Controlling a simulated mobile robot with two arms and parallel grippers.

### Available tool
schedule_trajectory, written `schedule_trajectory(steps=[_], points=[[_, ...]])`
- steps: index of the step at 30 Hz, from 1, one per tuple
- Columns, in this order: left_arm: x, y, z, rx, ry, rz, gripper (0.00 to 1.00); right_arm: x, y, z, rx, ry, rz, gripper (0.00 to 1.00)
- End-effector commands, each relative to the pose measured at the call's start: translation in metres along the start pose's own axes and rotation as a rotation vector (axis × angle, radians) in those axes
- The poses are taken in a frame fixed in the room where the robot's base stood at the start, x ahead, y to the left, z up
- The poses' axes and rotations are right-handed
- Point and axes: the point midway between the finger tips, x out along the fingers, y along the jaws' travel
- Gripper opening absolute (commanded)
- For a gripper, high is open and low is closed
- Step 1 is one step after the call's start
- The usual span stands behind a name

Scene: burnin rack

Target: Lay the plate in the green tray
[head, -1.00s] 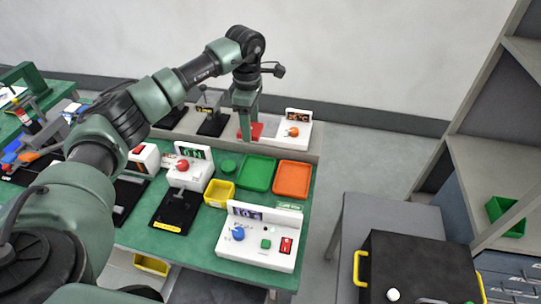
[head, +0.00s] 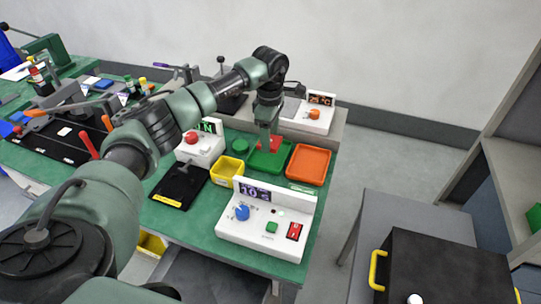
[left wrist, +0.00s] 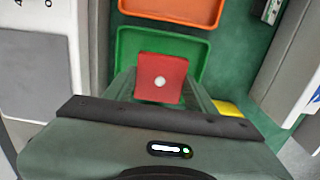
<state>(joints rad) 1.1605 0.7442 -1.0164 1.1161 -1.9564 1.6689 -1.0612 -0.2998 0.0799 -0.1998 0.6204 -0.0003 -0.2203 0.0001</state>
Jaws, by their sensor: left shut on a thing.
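The plate is a red square with a pale round spot in its middle (left wrist: 172,68). My left gripper (head: 266,136) is shut on the plate, which also shows in the head view (head: 275,142). The plate is over the green tray (head: 261,167); I cannot tell whether it touches the tray floor. The green tray also shows in the left wrist view (left wrist: 203,55), with its rim around and beyond the plate. The gripper body hides the near part of the tray. My right gripper is not in view.
An orange tray (head: 309,165) sits right of the green tray. A yellow bin (head: 227,170) and a white box with a blue knob (head: 262,222) stand nearer. A white unit with a red knob (head: 200,146) is at the left. A white unit with an orange knob (head: 308,116) is behind.

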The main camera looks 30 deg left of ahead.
Motion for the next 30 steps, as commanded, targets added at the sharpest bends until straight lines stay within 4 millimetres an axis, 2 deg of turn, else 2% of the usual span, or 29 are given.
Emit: schedule_trajectory(steps=[9, 22, 23, 24, 25, 30], points=[[0.042, 0.004, -0.003, 0.003, 0.001, 0.0, 0.1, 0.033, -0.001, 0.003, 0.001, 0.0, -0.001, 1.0], [0.046, 0.004, -0.004, 0.004, 0.001, 0.0, 0.1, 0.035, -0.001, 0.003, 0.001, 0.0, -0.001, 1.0], [0.045, 0.004, -0.004, 0.004, 0.001, 0.0, 0.61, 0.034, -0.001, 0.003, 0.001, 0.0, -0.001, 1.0], [0.045, 0.004, -0.004, 0.004, 0.001, 0.0, 0.72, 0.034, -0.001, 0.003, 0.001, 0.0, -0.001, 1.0], [0.045, 0.004, -0.004, 0.004, 0.001, 0.0, 0.77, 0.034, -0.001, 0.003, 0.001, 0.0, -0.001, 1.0], [0.045, 0.004, -0.004, 0.004, 0.001, 0.0, 0.77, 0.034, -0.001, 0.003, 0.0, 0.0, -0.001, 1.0]])
